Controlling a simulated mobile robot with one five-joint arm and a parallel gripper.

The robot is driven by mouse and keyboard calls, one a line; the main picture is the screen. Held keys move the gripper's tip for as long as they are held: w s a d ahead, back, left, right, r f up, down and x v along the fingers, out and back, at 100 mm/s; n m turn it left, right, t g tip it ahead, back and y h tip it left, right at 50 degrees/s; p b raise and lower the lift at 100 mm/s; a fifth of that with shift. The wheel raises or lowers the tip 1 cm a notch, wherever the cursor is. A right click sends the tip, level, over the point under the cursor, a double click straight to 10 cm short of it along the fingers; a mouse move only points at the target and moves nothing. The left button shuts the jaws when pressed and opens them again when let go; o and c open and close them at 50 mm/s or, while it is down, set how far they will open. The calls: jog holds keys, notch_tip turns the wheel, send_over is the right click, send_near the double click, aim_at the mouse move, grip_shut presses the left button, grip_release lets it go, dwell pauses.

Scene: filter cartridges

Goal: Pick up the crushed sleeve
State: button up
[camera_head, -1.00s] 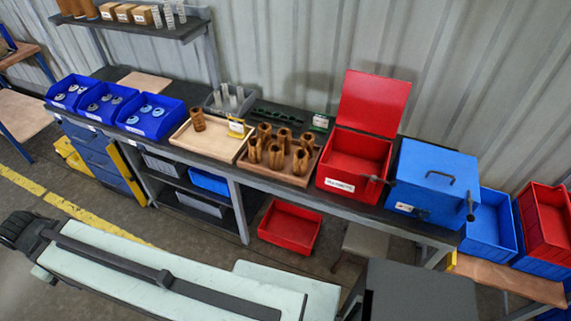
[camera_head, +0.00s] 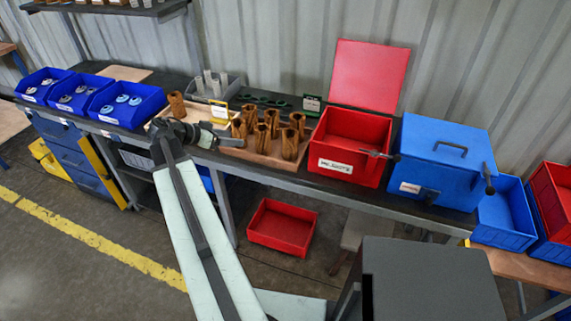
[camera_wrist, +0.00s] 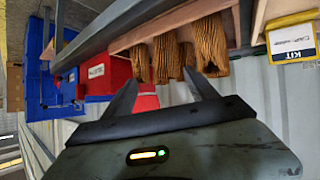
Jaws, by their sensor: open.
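Several brown pleated filter sleeves (camera_head: 271,122) stand in a wooden tray (camera_head: 262,158) on the bench. Another brown sleeve (camera_head: 177,104) stands alone to their left, partly behind my arm. I cannot tell for certain which sleeve is crushed. My gripper (camera_head: 233,137) is at the tray's front left, close to the nearest sleeves. In the wrist view, which looks upside down, my gripper (camera_wrist: 163,88) is open with nothing between its fingers. Several sleeves (camera_wrist: 213,45) appear just beyond the fingertips there, apart from them.
An open red box (camera_head: 349,145) with a raised lid stands right of the tray, beside a closed blue box (camera_head: 440,165). Blue bins (camera_head: 127,104) with discs stand at the left. A grey bin (camera_head: 212,88) is behind. A red crate (camera_head: 282,227) lies below the bench.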

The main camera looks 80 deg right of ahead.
aim_at(285, 134)
jog(key=s+d+m+g, duration=0.1)
jog(key=s, duration=0.3)
jog(key=s+d+m+g+b, duration=0.1)
jog(key=s+d, duration=0.1)
jog(key=s, duration=0.2)
jog(key=s+d+m+g, duration=0.1)
jog(key=s+d+m, duration=0.1)
jog(key=s, duration=0.2)
jog(key=shift+s+d+f+y+b, duration=0.1)
jog(key=shift+s+f+y+b, duration=0.1)
jog(key=shift+y+b, duration=0.1)
jog(key=shift+b+x, duration=0.45)
jog(key=shift+x, duration=0.5)
jog(key=b+x, duration=0.2)
jog(key=x, duration=0.3)
jog(key=shift+s+d+f, duration=0.15)
jog(key=shift+s+d, duration=0.1)
grip_shut()
